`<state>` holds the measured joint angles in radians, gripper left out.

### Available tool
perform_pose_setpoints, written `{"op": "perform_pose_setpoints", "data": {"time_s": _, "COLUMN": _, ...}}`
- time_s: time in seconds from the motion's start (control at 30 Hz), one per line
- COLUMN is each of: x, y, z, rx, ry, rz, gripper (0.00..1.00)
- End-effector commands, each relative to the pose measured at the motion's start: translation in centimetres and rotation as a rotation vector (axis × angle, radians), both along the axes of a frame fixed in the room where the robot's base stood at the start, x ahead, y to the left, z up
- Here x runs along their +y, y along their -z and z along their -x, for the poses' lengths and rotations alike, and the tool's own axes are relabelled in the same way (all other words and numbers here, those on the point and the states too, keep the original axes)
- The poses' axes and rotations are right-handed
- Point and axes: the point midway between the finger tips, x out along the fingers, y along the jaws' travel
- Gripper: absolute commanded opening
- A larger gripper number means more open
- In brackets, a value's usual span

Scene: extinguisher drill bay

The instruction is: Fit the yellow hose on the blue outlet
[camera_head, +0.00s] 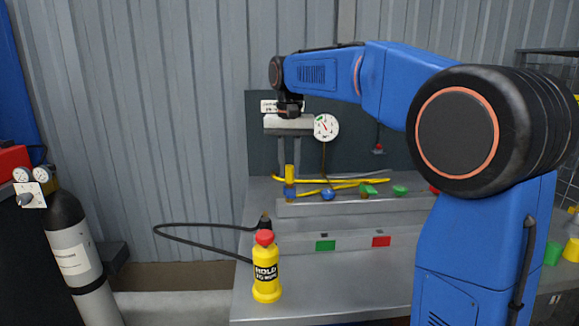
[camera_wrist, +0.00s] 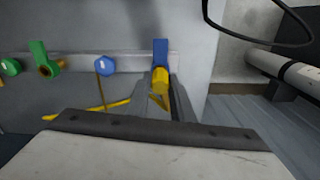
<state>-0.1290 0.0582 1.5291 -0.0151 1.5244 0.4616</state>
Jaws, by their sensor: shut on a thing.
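My gripper (camera_head: 291,160) points down over the bench, shut on the upright yellow hose end (camera_head: 289,174). In the wrist view the gripper's fingers (camera_wrist: 161,92) close around the yellow hose end (camera_wrist: 162,76). The blue outlet (camera_head: 289,191) is directly below the hose end at the left end of the grey rail, and it also shows in the wrist view (camera_wrist: 160,50). Yellow and blue look in line and meet in both views; I cannot tell how far the hose is over the outlet. The rest of the yellow hose (camera_head: 345,184) lies behind the rail.
A blue knob (camera_head: 328,194) and green fittings (camera_head: 368,190) sit along the rail (camera_head: 340,208) to the right. A yellow extinguisher (camera_head: 266,272) with a red top stands at the bench's front left. A round gauge (camera_head: 326,127) shows behind my gripper.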

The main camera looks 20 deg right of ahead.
Motion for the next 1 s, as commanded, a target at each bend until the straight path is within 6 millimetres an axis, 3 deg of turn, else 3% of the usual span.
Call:
{"op": "perform_pose_setpoints", "data": {"time_s": 0.83, "x": 0.00, "y": 0.95, "z": -0.02, "rx": 0.000, "ry": 0.000, "rz": 0.000, "gripper": 0.00}}
{"op": "perform_pose_setpoints", "data": {"time_s": 0.87, "x": 0.00, "y": 0.95, "z": -0.02, "rx": 0.000, "ry": 0.000, "rz": 0.000, "gripper": 0.26}}
{"op": "perform_pose_setpoints", "data": {"time_s": 0.9, "x": 0.00, "y": 0.95, "z": -0.02, "rx": 0.000, "ry": 0.000, "rz": 0.000, "gripper": 0.35}}
{"op": "perform_pose_setpoints", "data": {"time_s": 0.93, "x": 0.00, "y": 0.95, "z": -0.02, "rx": 0.000, "ry": 0.000, "rz": 0.000, "gripper": 0.42}}
{"op": "perform_pose_setpoints", "data": {"time_s": 1.0, "x": 0.00, "y": 0.94, "z": -0.02, "rx": 0.000, "ry": 0.000, "rz": 0.000, "gripper": 0.43}}
